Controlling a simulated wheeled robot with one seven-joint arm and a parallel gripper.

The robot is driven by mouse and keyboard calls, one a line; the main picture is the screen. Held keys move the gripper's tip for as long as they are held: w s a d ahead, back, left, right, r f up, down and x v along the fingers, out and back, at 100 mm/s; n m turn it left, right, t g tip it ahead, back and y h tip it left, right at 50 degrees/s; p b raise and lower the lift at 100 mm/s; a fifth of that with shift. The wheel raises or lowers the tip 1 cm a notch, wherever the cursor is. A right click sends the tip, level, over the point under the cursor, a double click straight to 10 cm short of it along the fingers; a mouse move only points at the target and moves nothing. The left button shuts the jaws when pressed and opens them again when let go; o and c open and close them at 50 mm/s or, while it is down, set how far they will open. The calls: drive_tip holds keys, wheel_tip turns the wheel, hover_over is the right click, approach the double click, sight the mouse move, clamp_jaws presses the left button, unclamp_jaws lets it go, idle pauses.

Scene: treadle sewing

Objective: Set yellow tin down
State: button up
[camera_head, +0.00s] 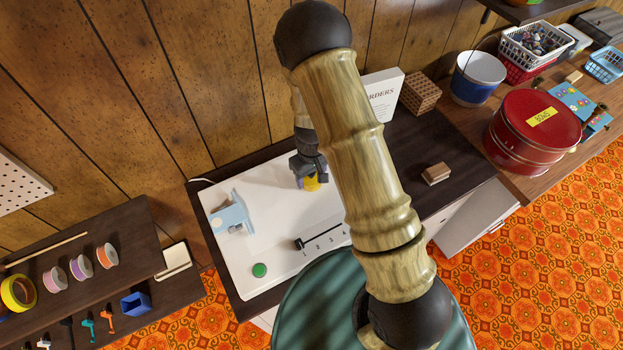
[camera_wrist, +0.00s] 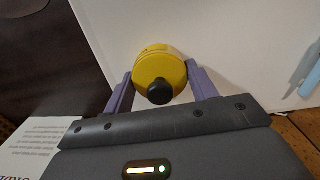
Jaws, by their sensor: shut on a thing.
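The yellow tin (camera_wrist: 153,66) is round with a black knob-like part facing the camera in the wrist view. My gripper (camera_wrist: 160,85) is shut on it, one purple finger on each side. In the head view only a small part of the yellow tin (camera_head: 312,185) shows under my gripper (camera_head: 309,172), and my arm hides much around it. The tin is over the white top (camera_head: 278,235), near its back right. I cannot tell whether it touches the surface.
A light blue device (camera_head: 231,214), a green disc (camera_head: 260,270) and a black bar (camera_head: 322,237) are on the white top. A white book (camera_head: 382,92) and a brown block (camera_head: 436,174) are to the right on dark wood. A red tin (camera_head: 532,130) stands farther right.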

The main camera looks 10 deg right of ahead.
drive_tip(key=shift+d+r+b, duration=0.1)
drive_tip(key=shift+r+b, duration=0.35)
drive_tip(key=shift+r, duration=4.55)
